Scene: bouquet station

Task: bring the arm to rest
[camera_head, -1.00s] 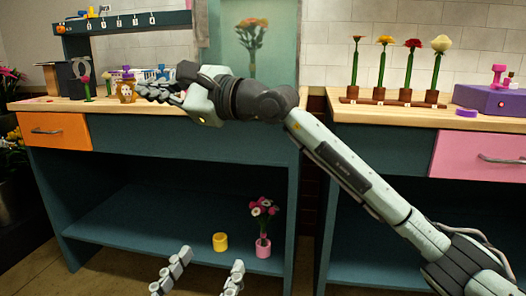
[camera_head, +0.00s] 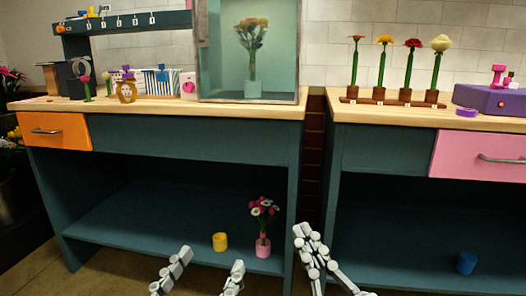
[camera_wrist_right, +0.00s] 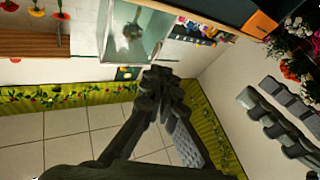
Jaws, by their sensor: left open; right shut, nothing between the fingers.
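My right gripper (camera_head: 303,238) is low at the bottom centre of the head view, in front of the gap between the two benches. Its fingers are together with nothing between them. In the right wrist view its dark fingers (camera_wrist_right: 160,76) meet at the centre and appear clear of any object. My left gripper (camera_head: 211,262) is at the bottom edge of the head view, left of the right one. Its two fingers are spread apart and empty. Part of its fingers also shows at the right of the right wrist view (camera_wrist_right: 275,122).
A yellow cup (camera_head: 220,242) and a pink pot of flowers (camera_head: 263,249) stand on the left bench's lower shelf. A blue cup (camera_head: 466,262) is on the right one. A glass case (camera_head: 206,50), an amber jar (camera_head: 127,91) and a wooden flower stand (camera_head: 390,102) are on the counters.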

